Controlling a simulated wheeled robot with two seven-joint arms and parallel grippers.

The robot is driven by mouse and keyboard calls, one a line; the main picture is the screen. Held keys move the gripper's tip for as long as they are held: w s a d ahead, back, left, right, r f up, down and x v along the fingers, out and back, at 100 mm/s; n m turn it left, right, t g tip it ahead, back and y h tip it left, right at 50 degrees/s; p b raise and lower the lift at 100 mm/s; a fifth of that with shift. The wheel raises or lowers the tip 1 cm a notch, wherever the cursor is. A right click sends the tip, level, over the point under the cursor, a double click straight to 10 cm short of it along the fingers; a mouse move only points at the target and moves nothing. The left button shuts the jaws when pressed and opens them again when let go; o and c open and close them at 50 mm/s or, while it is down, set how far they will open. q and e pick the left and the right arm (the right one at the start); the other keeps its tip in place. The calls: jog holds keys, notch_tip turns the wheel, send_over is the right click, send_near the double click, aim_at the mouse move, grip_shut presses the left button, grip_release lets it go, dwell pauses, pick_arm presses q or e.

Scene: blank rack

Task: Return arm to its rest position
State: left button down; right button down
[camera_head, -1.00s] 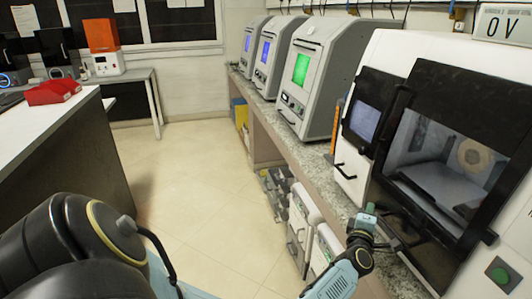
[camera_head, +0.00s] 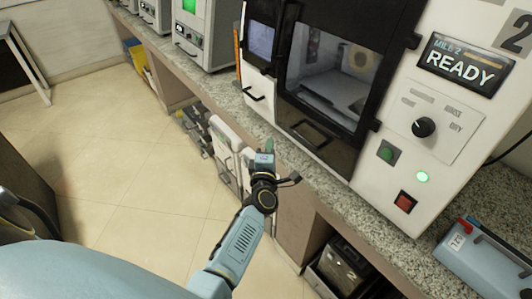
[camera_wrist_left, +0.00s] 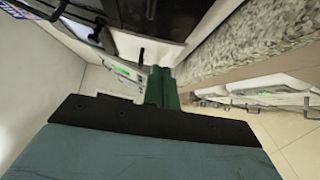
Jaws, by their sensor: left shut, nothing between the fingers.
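My left arm reaches up from the lower middle of the head view, with my left gripper (camera_head: 268,147) in front of the bench edge. The gripper is shut and empty. In the left wrist view its green fingers (camera_wrist_left: 162,90) are together, with nothing seen between them. It is apart from the white mill (camera_head: 400,165), near its lower left front. My right gripper is not in view.
The mill's black-framed door (camera_head: 328,75) has a window, and its sign (camera_head: 460,65) reads READY. The speckled bench (camera_head: 385,205) runs diagonally, with a blue case (camera_head: 485,262) at right. A dark box (camera_head: 342,268) sits below. Open floor (camera_head: 120,170) lies left.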

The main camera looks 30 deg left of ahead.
pick_arm(q)
jog(key=shift+v, duration=1.65)
jog(key=s+d+f+m+g+h, duration=0.35)
jog(key=s+f+m, duration=0.4)
jog(key=f, duration=0.65)
jog(key=s+d+f+m+g+h, duration=0.4)
jog(key=s+f+m, duration=0.35)
jog(key=f, duration=0.55)
jog(key=s+a+f+m+g, duration=0.1)
jog(key=s+f, duration=0.4)
jog(key=s, duration=0.6)
jog(key=s+a+f+m+g, duration=0.1)
jog(key=s+f+m+g, duration=0.3)
jog(key=s, duration=0.7)
jog(key=s+a+f+m+g, duration=0.2)
jog(key=s+f+m, duration=0.3)
jog(key=s, duration=0.7)
jog(key=shift+f+g+y, duration=0.35)
jog(key=shift+f+g, duration=0.35)
jog(key=shift+g, duration=0.05)
jog(key=shift+a, duration=0.1)
